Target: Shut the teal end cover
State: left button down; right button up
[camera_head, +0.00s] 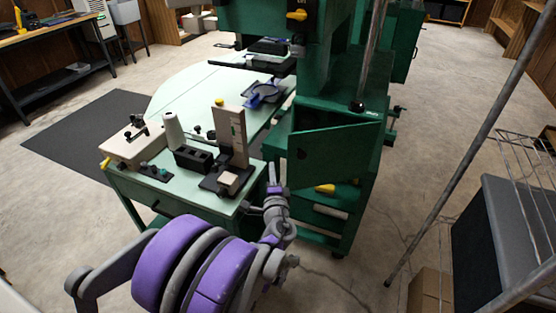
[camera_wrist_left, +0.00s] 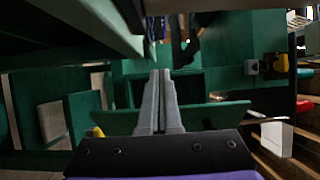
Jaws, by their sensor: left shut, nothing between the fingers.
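The teal end cover (camera_head: 335,155) is a flat green panel with a small round hole, on the end of the green machine cabinet. It stands swung open at an angle, with the shelves below and behind it exposed. In the left wrist view a teal panel (camera_wrist_left: 205,116) that looks like the cover crosses behind the fingers. My left gripper (camera_head: 271,166) is shut and empty, just left of the cover beside the work table's corner. Its closed fingers also show in the left wrist view (camera_wrist_left: 161,76). I cannot tell whether they touch the cover. My right gripper is not in view.
The pale green table (camera_head: 180,206) with a grey block, thread cone and upright stand is close left of my arm. A slanted metal pole (camera_head: 455,160) and a dark box (camera_head: 503,235) stand at right. The floor between cabinet and pole is mostly clear.

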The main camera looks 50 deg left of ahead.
pick_arm(q)
jog(key=s+d, duration=0.2)
jog(key=s, duration=0.2)
jog(key=n+g+y+p, duration=0.1)
jog(key=n+g+p, duration=0.1)
jog(key=p, duration=0.1)
send_near(291, 166)
jog(key=x, duration=0.7)
jog(key=shift+w, duration=0.1)
dwell(0.5)
